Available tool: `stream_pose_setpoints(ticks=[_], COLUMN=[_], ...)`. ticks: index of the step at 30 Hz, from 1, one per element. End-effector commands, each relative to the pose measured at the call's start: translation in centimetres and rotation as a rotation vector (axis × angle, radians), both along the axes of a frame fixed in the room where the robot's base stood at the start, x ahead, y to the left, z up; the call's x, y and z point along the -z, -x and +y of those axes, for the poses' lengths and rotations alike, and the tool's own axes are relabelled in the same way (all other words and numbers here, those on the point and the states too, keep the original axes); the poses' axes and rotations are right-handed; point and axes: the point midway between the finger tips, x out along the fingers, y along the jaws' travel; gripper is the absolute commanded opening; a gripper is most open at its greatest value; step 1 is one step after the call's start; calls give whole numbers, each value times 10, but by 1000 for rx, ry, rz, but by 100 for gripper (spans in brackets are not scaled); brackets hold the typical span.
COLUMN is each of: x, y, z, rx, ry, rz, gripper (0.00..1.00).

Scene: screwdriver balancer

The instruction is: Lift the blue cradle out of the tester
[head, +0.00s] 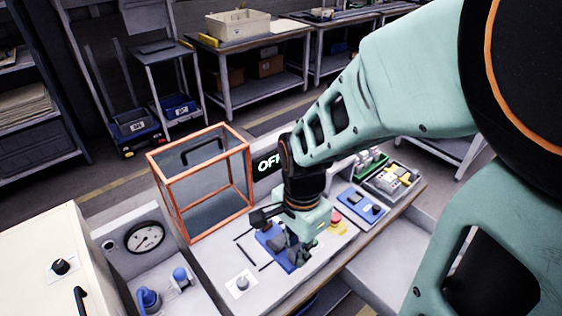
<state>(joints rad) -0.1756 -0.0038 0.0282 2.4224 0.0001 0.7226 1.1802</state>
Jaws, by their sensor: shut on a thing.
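The blue cradle (268,236) is at the middle of the grey tester's top, partly hidden by my gripper. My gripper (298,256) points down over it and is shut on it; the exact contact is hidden. A dark part (262,217) sticks out to the left above the cradle; I cannot tell what it belongs to. I cannot tell whether the cradle touches the tester's surface. The tester (213,262) has an orange-framed clear guard (199,180) with a black handle, standing behind and left of the cradle. A display reading "OFF" (267,163) is partly hidden by my arm.
A knob (242,283) sits in front of the cradle. A gauge (145,237) and blue fittings (163,292) are at left.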

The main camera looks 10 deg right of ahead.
Motion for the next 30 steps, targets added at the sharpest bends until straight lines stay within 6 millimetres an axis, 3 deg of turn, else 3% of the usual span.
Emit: stream_pose_setpoints(ticks=[15,30], x=[-53,-55], y=[-2,-1], z=[1,1], rx=[-1,-3], ry=[-2,-1], rz=[-8,-7], gripper=[0,0])
